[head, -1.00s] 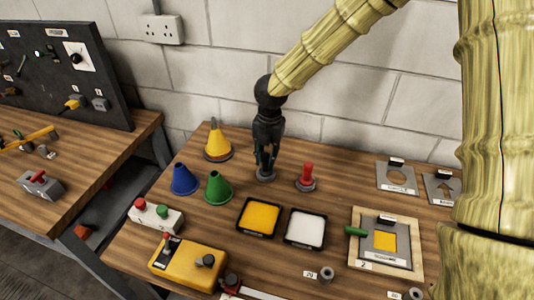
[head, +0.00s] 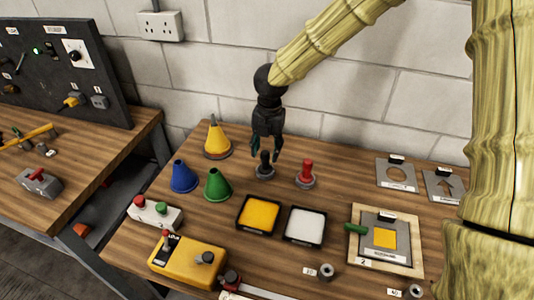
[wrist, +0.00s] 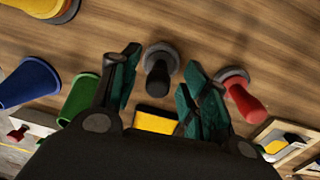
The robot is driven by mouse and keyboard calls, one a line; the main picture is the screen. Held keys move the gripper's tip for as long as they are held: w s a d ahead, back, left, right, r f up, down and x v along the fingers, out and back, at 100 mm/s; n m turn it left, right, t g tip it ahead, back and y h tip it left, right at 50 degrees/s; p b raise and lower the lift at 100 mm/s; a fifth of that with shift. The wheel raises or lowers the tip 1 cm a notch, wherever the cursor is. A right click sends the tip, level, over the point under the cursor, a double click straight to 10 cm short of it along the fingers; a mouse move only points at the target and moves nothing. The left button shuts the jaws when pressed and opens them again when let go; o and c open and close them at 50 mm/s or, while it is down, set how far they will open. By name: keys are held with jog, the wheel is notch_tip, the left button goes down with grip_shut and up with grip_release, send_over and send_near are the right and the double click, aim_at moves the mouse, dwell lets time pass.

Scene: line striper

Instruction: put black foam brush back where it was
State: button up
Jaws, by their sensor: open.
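The black foam brush (head: 265,163) stands upright in a round grey holder (head: 265,175) on the wooden table, left of a red brush (head: 306,169) in a similar holder. My gripper (head: 267,150) is open and empty just above the black brush, pointing down. In the wrist view the black brush (wrist: 158,72) shows between the two spread green-padded fingers of my gripper (wrist: 158,88), with no finger seen touching it. The red brush (wrist: 245,98) is just outside the right finger.
Yellow (head: 217,140), blue (head: 183,178) and green (head: 217,185) cones stand left of the brushes. A yellow paint tray (head: 259,215) and a white paint tray (head: 304,226) lie in front. A stencil board (head: 352,243) is at right. The brick wall (head: 350,100) is close behind.

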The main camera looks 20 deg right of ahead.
notch_tip(320, 180, up, 10)
jog(key=b, duration=0.2)
jog(key=shift+s+d, duration=0.2)
jog(key=shift+d, duration=0.1)
jog(key=shift+d, duration=0.1)
